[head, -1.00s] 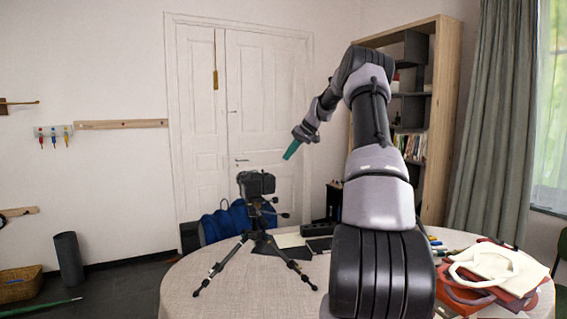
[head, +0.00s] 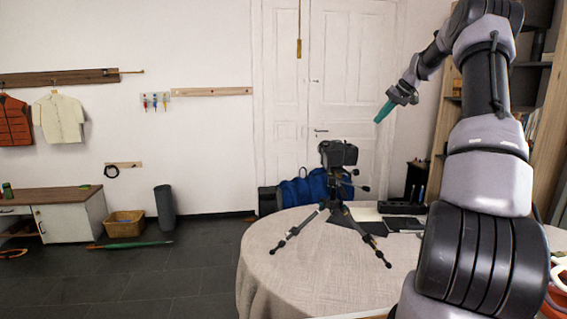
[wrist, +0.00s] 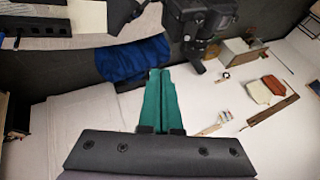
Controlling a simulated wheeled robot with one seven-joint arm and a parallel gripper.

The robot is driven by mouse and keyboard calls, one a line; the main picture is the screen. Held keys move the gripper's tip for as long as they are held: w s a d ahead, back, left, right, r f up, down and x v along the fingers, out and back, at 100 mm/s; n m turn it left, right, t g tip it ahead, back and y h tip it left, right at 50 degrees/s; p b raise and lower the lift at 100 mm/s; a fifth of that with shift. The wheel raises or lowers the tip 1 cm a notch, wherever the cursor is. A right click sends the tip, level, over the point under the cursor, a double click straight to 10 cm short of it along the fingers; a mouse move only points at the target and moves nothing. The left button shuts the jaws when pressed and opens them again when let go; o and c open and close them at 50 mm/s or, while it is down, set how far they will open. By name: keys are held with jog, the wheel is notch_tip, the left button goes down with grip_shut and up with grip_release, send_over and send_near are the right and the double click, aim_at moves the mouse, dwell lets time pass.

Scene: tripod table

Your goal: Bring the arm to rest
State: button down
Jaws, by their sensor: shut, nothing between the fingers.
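My gripper (head: 384,111) has green fingers and hangs above and to the right of the camera, clear of the table. It also shows in the wrist view (wrist: 158,72), with the two fingers together and nothing between them. A black camera (head: 339,154) sits on a black tripod (head: 337,211) standing on the round table (head: 290,288). In the wrist view the camera (wrist: 200,22) is at the top, to the right of my fingertips and apart from them. My arm is raised and bent over the right part of the table.
A blue bag (head: 303,190) is behind the table, also near my fingertips in the wrist view (wrist: 133,58). Black items (head: 402,224) lie on the table right of the tripod. A bookshelf (head: 445,125) stands at the right. The floor at left is mostly free.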

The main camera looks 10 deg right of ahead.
jog(key=s+a+r+h, duration=0.1)
jog(key=s+a+r, duration=0.3)
jog(key=s+a, duration=0.3)
jog(key=s+a+r+m+h, duration=0.1)
jog(key=s+a+r, duration=0.2)
jog(key=s+a, duration=0.3)
jog(key=s+a+r+h, duration=0.1)
jog(key=s+a+r, duration=0.3)
jog(key=s+a, duration=0.3)
jog(key=s+a+f+m+t, duration=0.1)
jog(key=s+a+f, duration=0.1)
jog(key=s, duration=1)
jog(key=s+a+f+m, duration=0.1)
jog(key=s+a+f, duration=0.2)
jog(key=s, duration=0.9)
jog(key=shift+s+f+m+t, duration=0.3)
jog(key=shift+s+f+t, duration=0.1)
jog(key=shift+w+a, duration=0.1)
